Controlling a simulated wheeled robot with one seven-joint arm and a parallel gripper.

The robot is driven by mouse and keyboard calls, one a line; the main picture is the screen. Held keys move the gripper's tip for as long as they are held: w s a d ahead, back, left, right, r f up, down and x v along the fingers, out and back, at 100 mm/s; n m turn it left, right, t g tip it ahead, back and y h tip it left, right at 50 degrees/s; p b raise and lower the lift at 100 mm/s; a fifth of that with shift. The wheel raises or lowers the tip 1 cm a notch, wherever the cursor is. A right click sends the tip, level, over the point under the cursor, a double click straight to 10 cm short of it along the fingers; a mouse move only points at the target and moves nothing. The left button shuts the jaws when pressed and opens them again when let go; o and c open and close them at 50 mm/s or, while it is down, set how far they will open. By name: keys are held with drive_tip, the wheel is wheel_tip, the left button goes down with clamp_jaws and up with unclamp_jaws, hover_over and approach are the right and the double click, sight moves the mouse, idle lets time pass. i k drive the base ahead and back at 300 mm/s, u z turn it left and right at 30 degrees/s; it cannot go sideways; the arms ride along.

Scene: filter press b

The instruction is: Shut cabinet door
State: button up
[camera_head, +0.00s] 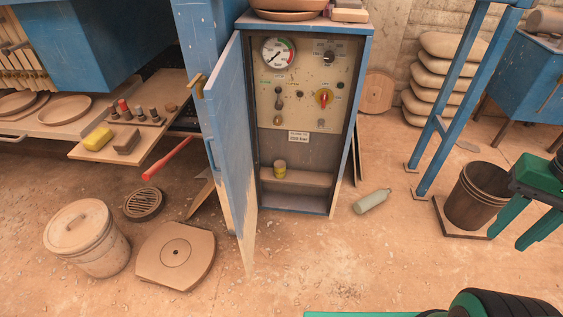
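The blue cabinet (364,75) stands upright at the centre. Its door (232,130) is hinged on the left side and stands wide open, swung toward me. My gripper (507,240), green and black, is at the far right, well apart from the door. Its two fingers point down-left with a gap between them, and it looks empty.
A lidded bucket (88,240), a round-holed plate (175,256) and a drain grate (143,203) lie left of the door. A bottle (372,201) lies right of the cabinet. A brown bucket (474,197) and blue frame legs (436,150) stand farther right. The front middle floor is clear.

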sight(224, 90)
drive_tip(key=z, duration=1.7)
drive_tip(key=k, duration=1.05)
drive_tip(key=u, duration=2.05)
drive_tip(key=i, duration=1)
drive_tip(key=z, duration=0.05)
